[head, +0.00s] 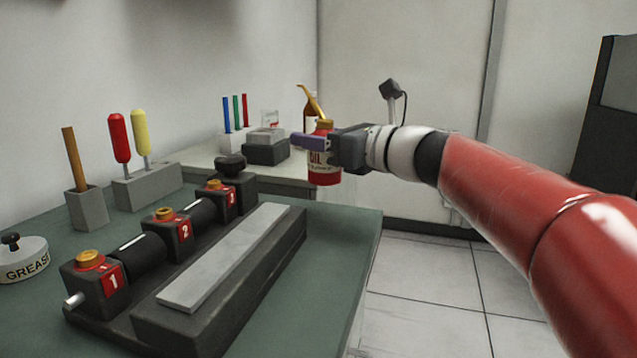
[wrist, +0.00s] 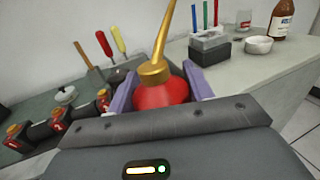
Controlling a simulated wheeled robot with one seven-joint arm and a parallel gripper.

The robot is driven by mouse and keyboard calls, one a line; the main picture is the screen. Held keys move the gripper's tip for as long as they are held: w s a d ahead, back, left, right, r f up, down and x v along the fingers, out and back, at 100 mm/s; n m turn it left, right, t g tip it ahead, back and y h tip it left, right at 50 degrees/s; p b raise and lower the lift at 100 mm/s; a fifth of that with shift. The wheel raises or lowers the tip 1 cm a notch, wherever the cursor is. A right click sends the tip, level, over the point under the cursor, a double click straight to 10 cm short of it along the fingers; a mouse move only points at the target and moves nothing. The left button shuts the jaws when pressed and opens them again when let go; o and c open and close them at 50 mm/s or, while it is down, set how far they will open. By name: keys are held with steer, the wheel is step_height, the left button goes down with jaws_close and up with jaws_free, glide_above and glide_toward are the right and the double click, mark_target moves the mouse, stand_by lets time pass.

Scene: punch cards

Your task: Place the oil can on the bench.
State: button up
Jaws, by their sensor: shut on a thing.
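The red oil can (head: 323,168) has a gold collar and a long gold spout. My gripper (head: 318,143) is shut on it, with purple fingers on both sides of its body. The can looks upright and appears held in the air by the far right corner of the green bench (head: 340,230). In the wrist view the oil can (wrist: 160,90) sits between the purple fingers, and its lower part is hidden. The bench (wrist: 35,115) shows there on the left.
On the bench stand a device with numbered oil points (head: 165,232), a grease tin (head: 22,260), a block with red and yellow handled tools (head: 147,185) and a brush pot (head: 87,208). A pale counter (wrist: 220,75) behind holds a pen rack (wrist: 208,45), a dish (wrist: 259,45) and a brown bottle (wrist: 281,20).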

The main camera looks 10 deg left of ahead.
mark_target(318, 175)
steer(key=shift+f+b, duration=0.55)
steer(key=shift+f, duration=2.75)
steer(key=shift+f, duration=0.2)
steer(key=o, duration=1)
steer(key=shift+r, duration=0.15)
steer(key=b+v, duration=0.1)
steer(key=v, duration=1.1)
